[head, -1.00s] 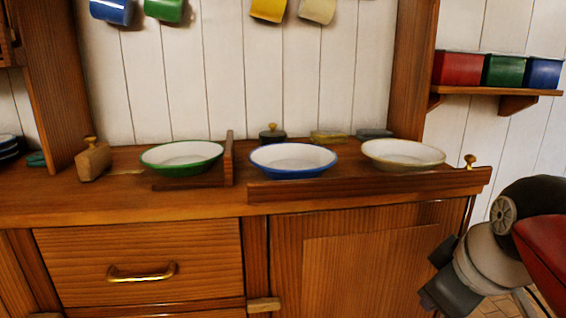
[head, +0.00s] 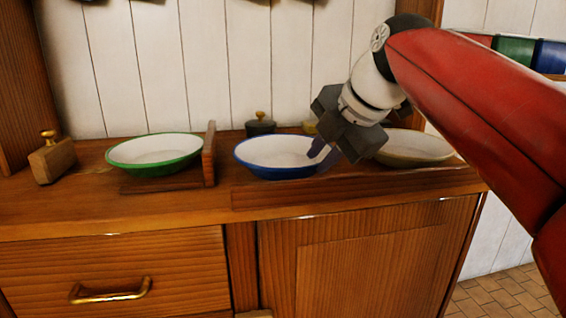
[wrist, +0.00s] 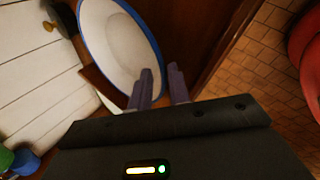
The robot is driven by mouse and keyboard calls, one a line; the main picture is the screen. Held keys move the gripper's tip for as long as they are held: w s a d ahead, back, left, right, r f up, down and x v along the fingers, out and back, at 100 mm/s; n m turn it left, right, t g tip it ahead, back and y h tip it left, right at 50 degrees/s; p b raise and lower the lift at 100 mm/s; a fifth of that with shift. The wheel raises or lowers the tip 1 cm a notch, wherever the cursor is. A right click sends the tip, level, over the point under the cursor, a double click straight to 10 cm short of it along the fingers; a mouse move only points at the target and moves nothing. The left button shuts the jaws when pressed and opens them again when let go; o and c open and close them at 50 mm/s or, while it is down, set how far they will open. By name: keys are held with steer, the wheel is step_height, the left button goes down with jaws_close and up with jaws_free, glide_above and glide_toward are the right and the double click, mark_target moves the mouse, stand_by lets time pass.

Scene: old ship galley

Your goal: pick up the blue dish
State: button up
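The blue dish (head: 275,155), white inside with a blue rim and outside, sits upright on the wooden counter, between a green dish (head: 155,150) and a cream dish (head: 415,147). My gripper (head: 320,160) is at the blue dish's right edge and points down. In the wrist view the blue dish (wrist: 118,42) fills the upper left. There my gripper (wrist: 161,72) is open, with a gap between its fingers. One finger overlaps the dish's inside near the rim, the other lies outside the rim. I cannot tell whether either finger touches it.
A low wooden rail (head: 350,188) runs along the counter's front before the blue and cream dishes. An upright divider (head: 209,153) stands between the green and blue dishes. A dark knobbed object (head: 260,124) stands behind. A wooden block (head: 52,158) stands at the left.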

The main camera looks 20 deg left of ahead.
mark_target(316, 163)
steer(key=x, duration=0.4)
steer(key=shift+w+d, duration=0.1)
steer(key=shift+w, duration=0.05)
steer(key=shift+r, duration=0.1)
jaws_close()
steer(key=shift+r, duration=0.1)
